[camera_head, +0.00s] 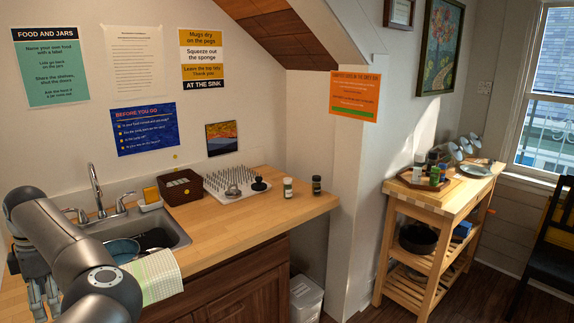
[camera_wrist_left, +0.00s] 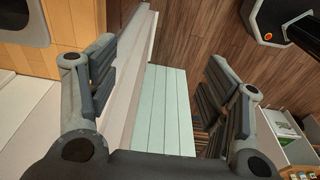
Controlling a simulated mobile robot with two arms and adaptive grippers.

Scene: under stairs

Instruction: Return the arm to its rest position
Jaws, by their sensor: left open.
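My left arm (camera_head: 80,255) comes in from the left in the head view, bent in front of the sink. My left gripper (camera_head: 40,292) hangs at the lower left, beside the sink's left end, and is partly cut off by the picture edge. In the left wrist view my left gripper (camera_wrist_left: 162,78) has its two fingers wide apart with nothing between them. Behind the fingers are a pale green slatted surface (camera_wrist_left: 165,110) and a wooden floor (camera_wrist_left: 185,25). My right gripper is not in view.
The sink (camera_head: 165,222) holds dishes, with a striped towel (camera_head: 152,277) over its front edge. A brown box (camera_head: 180,187), a peg board (camera_head: 228,183) and two small jars (camera_head: 288,188) stand on the wooden counter (camera_head: 225,225). A wooden cart (camera_head: 440,203) stands at right.

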